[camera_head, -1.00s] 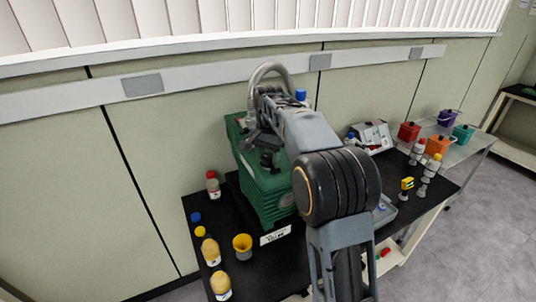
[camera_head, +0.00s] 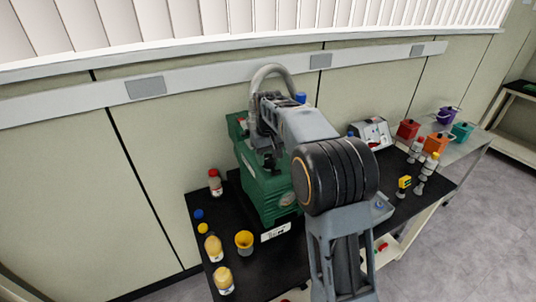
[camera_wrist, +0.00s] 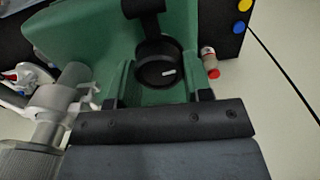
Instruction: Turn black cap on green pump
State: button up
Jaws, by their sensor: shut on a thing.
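The green pump (camera_head: 265,195) stands on the black bench top, and its green body (camera_wrist: 70,35) fills much of the wrist view. The round black cap (camera_wrist: 158,68), with a short white mark on its face, is on the pump in the middle of the wrist view. My gripper (camera_wrist: 158,88) is at the cap, with one finger on each side of it, shut on it. In the head view my gripper (camera_head: 264,138) is over the top of the pump, partly hidden by my arm, and the contact cannot be made out there.
A grey hose (camera_head: 271,68) arches behind my wrist, and its metal fitting (camera_wrist: 55,100) is close on the left in the wrist view. A wall is close behind.

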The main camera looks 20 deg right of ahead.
aim_at(267, 158)
jog(key=n+p, duration=0.1)
jog(key=n, duration=0.4)
jog(key=shift+a+n, duration=0.1)
jog(key=shift+n, duration=0.2)
jog(key=n, duration=0.4)
jog(key=shift+s+n+p, duration=0.1)
jog(key=shift+n+p, duration=0.2)
jog(key=shift+n, duration=0.4)
jog(key=o, duration=0.7)
jog(key=shift+c, duration=0.2)
notch_tip(267, 158, up, 14)
jog(key=shift+f, duration=0.1)
